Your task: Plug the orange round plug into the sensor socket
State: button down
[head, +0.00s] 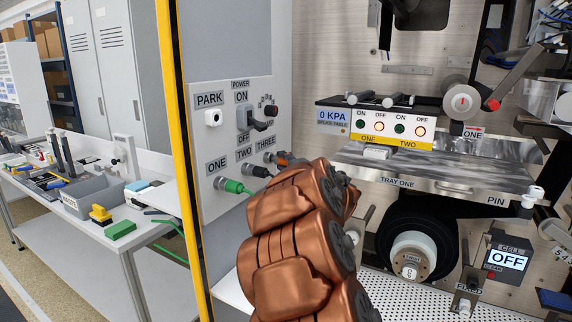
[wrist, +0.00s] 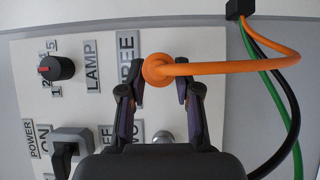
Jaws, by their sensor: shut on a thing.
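The orange round plug (wrist: 157,70) sits between the two fingertips of my gripper (wrist: 159,88) in the wrist view, right beside the THREE label. Its orange cable (wrist: 235,67) bends off to the right. In the head view a bit of the orange plug (head: 284,157) shows at the THREE position, and my copper-coloured arm hides most of my gripper. I cannot tell how deep the plug sits in a socket. No label reading "sensor" is legible.
A green plug (head: 232,186) is at ONE and a black plug (head: 259,171) is near TWO. The power switch (head: 245,118) and the PARK peg (head: 213,118) are above. Cables meet at a black clip (wrist: 238,9). The tray-one shelf (head: 430,172) lies to the right.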

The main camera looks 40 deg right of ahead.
jog(key=shift+w+a, duration=0.2)
jog(key=shift+w, duration=0.55)
jog(key=c, duration=0.7)
grip_release()
jog(key=shift+v, duration=6)
